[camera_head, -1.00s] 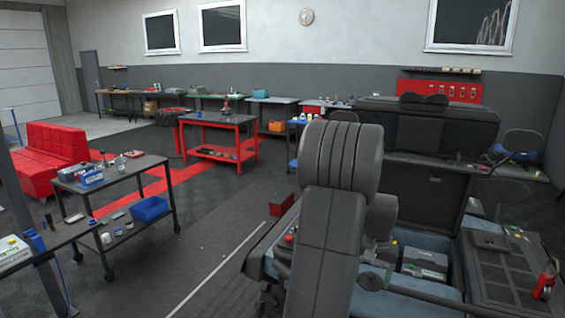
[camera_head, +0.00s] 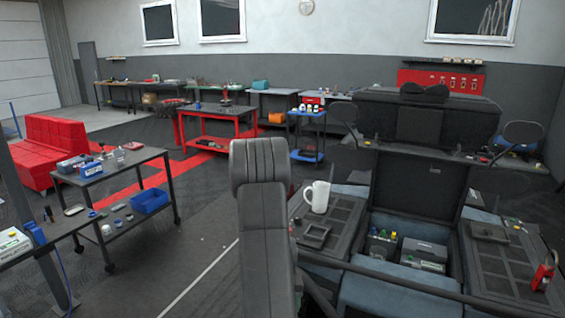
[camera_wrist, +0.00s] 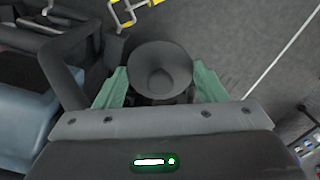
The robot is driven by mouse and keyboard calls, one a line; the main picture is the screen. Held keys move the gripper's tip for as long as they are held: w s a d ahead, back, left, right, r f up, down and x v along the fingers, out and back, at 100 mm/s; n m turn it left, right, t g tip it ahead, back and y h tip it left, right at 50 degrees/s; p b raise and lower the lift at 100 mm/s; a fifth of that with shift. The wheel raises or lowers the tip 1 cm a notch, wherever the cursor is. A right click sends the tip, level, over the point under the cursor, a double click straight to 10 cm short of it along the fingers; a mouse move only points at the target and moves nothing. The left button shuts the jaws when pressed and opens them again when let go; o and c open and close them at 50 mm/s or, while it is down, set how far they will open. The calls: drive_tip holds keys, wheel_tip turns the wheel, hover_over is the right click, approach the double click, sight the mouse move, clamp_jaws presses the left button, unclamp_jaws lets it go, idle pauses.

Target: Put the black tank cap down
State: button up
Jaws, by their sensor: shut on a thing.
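The black tank cap (camera_wrist: 160,70) is a round, dark, dished piece with a raised centre. In the wrist view it sits between the pale green fingers of my gripper (camera_wrist: 160,88), which is shut on it. Grey floor shows beyond the cap on the right, and dark parts of a machine on the left. In the head view my own arm stands in the middle, and I cannot make out the gripper or the cap there.
A white mug (camera_head: 318,197) and a small black tray (camera_head: 316,235) rest on the dark panel right of my arm. An open bay beside it holds bottles and a grey box (camera_head: 424,256). A workbench with a blue bin (camera_head: 151,201) stands left. Floor between is clear.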

wheel_tip(320, 180, down, 10)
drive_tip(key=b, duration=1)
drive_tip(key=shift+a+f, duration=0.15)
drive_tip(key=shift+a, duration=0.05)
